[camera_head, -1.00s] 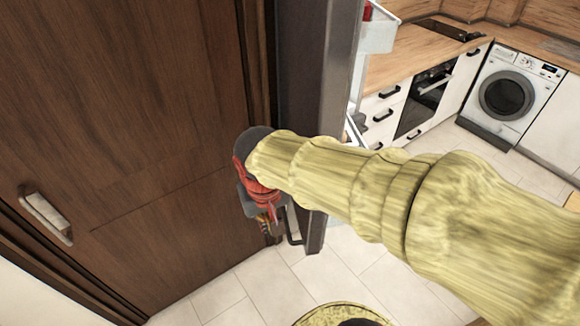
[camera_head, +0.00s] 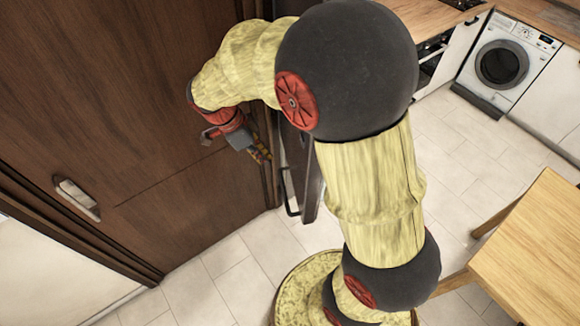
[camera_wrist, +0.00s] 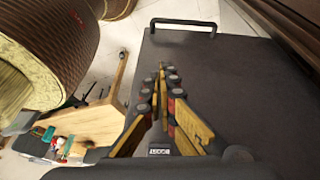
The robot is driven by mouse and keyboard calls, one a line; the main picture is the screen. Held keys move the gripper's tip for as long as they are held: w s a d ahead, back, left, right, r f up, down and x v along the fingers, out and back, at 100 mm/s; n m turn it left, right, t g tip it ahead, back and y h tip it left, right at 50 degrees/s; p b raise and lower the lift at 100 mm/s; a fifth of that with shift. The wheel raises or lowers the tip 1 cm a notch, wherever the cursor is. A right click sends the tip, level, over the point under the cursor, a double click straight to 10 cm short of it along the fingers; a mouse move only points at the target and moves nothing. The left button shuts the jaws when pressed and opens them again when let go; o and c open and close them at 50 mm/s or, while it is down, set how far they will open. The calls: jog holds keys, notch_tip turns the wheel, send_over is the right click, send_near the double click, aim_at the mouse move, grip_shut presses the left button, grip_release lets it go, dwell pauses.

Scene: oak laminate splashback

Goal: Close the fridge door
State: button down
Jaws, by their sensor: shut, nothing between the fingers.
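The fridge door (camera_head: 308,185) stands open, seen nearly edge-on beside the brown wood panel in the head view. My arm hides its upper part and the fridge interior. Its bar handle (camera_head: 290,196) shows low on the left side. In the wrist view the door's dark grey outer face (camera_wrist: 245,90) fills the right half, with the handle (camera_wrist: 184,25) at the top. My gripper (camera_head: 262,155) is on the handle side of the door, between it and the brown panel. Its fingers (camera_wrist: 162,72) are together and empty, in front of the door face. I cannot tell whether they touch it.
The brown wood panel (camera_head: 120,120) with a metal handle (camera_head: 77,199) stands close on the left. A wooden table (camera_head: 530,240) is at the lower right; a washing machine (camera_head: 503,62) stands at the back right. Tiled floor (camera_head: 450,150) is clear between them.

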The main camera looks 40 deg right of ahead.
jog(key=s+d+f+m+p, duration=0.1)
jog(key=s+d+f, duration=0.1)
jog(key=d+f, duration=0.5)
notch_tip(320, 180, down, 2)
jog(key=shift+s+f, duration=0.1)
jog(key=shift+s, duration=0.3)
jog(key=shift+d, duration=0.15)
